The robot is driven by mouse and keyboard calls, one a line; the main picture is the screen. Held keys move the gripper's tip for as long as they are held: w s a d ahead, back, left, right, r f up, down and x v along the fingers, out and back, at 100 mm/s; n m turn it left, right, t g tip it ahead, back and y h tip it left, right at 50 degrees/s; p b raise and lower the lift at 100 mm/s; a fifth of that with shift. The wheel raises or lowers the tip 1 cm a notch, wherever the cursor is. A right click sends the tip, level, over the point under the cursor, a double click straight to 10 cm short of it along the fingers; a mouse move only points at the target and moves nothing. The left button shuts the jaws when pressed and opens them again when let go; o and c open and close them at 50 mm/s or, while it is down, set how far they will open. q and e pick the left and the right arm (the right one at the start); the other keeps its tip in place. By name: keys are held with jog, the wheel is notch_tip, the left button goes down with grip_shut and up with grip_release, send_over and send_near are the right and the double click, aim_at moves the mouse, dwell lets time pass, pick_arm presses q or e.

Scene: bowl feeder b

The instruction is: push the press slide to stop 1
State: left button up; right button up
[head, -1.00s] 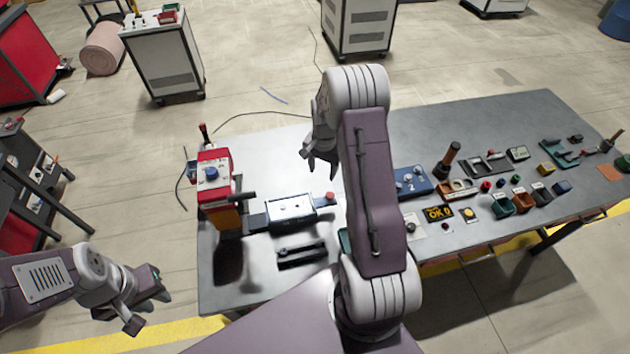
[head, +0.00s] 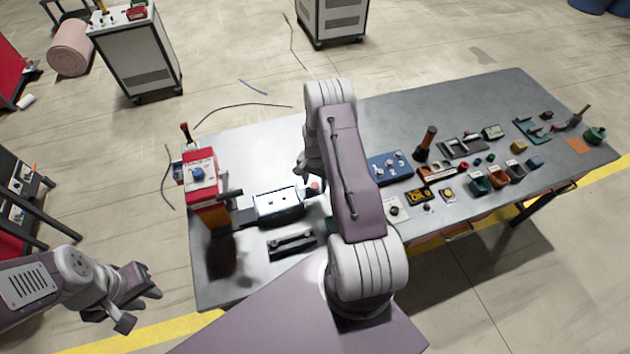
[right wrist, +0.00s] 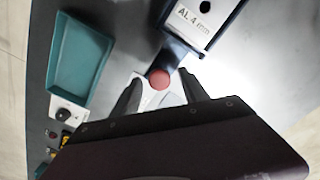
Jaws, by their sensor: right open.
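The press slide (head: 279,203) is a pale-topped block on a dark blue rail beside the red press (head: 200,185) in the head view. A red knob (head: 314,187) is at its right end. The right wrist view shows the slide's end (right wrist: 198,25) labelled "AL 4 mm" and the red knob (right wrist: 159,79). My right gripper (right wrist: 160,76) is open, its fingertips on either side of the knob; contact cannot be told. In the head view my right arm partly hides it. My left gripper (head: 142,307) is open and empty, off the table's left front.
A black slotted block (head: 291,243) lies in front of the slide. A teal tray (right wrist: 78,55) is near my right gripper. A blue box (head: 390,167) and several small bins and tools fill the table's right part. Bare table lies behind the slide.

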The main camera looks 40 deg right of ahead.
grip_shut()
dwell(1.4)
